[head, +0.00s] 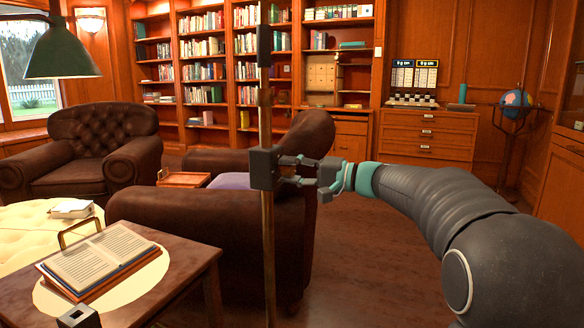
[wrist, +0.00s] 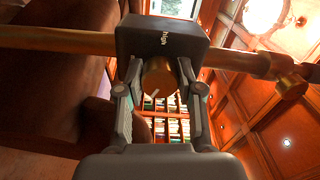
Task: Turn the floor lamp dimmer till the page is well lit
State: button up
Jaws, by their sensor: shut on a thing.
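The floor lamp's dark dimmer box (head: 263,168) sits on a thin upright brass pole (head: 267,240) in the head view. My gripper (head: 285,171) reaches it from the right. In the wrist view the box (wrist: 135,40) bears the word "high", and my gripper's fingers (wrist: 159,80) are shut on the round brass dimmer knob (wrist: 157,76). A small pale mark shows near the knob's lower edge; I cannot tell its setting. The green lampshade (head: 62,52) hangs at the upper left. The open book (head: 95,258) rests tilted on a stand, its pages fairly bright.
The book stands on a wooden side table (head: 175,235), within a pale round patch (head: 125,295). A brown leather armchair (head: 200,215) stands close behind the pole. Another armchair (head: 110,130) and a cream ottoman (head: 25,235) are at left. Open floor (head: 370,260) lies under my arm.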

jog(key=shift+m+p, duration=0.95)
jog(key=shift+m, duration=1.05)
jog(key=o, duration=1.2)
jog(key=shift+c, duration=0.2)
jog(key=v, duration=1.2)
jog(key=shift+w, duration=0.1)
